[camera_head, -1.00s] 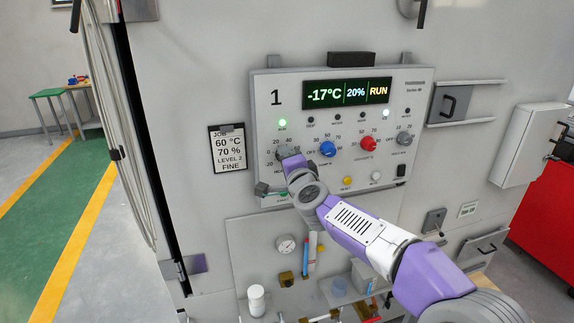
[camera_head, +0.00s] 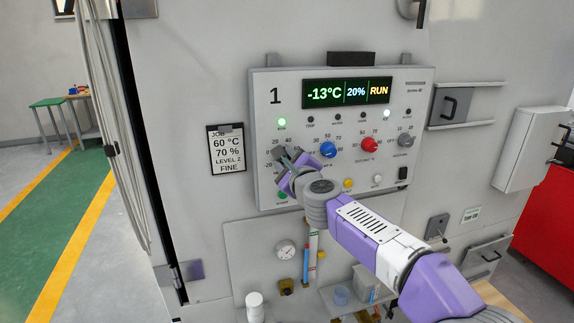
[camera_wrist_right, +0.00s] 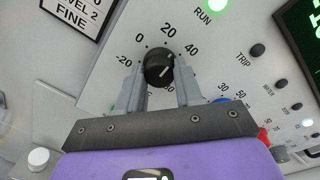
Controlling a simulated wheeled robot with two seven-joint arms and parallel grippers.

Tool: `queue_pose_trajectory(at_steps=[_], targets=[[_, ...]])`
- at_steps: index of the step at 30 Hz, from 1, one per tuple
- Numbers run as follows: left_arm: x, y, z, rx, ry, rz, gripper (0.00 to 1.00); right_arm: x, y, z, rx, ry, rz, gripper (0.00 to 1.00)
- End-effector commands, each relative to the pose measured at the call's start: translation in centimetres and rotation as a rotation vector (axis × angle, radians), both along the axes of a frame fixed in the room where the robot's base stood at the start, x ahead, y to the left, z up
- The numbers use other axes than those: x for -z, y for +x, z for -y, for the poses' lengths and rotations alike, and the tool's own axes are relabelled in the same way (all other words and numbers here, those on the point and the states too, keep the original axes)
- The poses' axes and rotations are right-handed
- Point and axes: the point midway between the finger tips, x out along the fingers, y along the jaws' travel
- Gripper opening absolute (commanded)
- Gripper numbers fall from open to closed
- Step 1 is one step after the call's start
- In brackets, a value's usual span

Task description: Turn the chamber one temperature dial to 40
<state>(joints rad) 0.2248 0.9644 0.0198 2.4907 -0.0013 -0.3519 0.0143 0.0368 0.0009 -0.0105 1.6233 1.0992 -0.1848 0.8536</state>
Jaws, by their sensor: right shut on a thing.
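The chamber one panel (camera_head: 262,100) has a large "1" and a display (camera_head: 346,92) reading -13°C, 20%, RUN. Its temperature dial is the leftmost knob, largely hidden by my right gripper (camera_head: 290,154) in the head view. In the right wrist view the dial (camera_wrist_right: 157,64) is a black round knob inside a scale with -20, 0, 20 and 40. My right gripper (camera_wrist_right: 158,82) is shut on it, one finger on each side. My left gripper is not in view.
A blue knob (camera_head: 327,149), a red knob (camera_head: 369,145) and a grey knob (camera_head: 405,140) sit right of the dial. A job card (camera_head: 228,149) reading 60 °C, 70 % hangs left of the panel.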

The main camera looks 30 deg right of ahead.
Motion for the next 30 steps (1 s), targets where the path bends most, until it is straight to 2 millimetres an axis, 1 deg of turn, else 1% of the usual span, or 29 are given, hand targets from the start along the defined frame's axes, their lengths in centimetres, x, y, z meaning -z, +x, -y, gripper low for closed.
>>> queue_pose_trajectory(at_steps=[6,15,21,30], targets=[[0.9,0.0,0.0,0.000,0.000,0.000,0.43,0.1,0.0,0.0,0.000,0.187,0.047,0.05],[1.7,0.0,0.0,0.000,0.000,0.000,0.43,0.0,0.0,0.1,0.000,0.381,0.094,0.05],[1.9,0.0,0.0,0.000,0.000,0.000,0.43,0.0,0.0,0.0,-0.001,0.452,0.111,0.05],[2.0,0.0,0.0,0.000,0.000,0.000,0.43,-0.1,0.0,0.0,-0.002,0.487,0.119,0.05]])
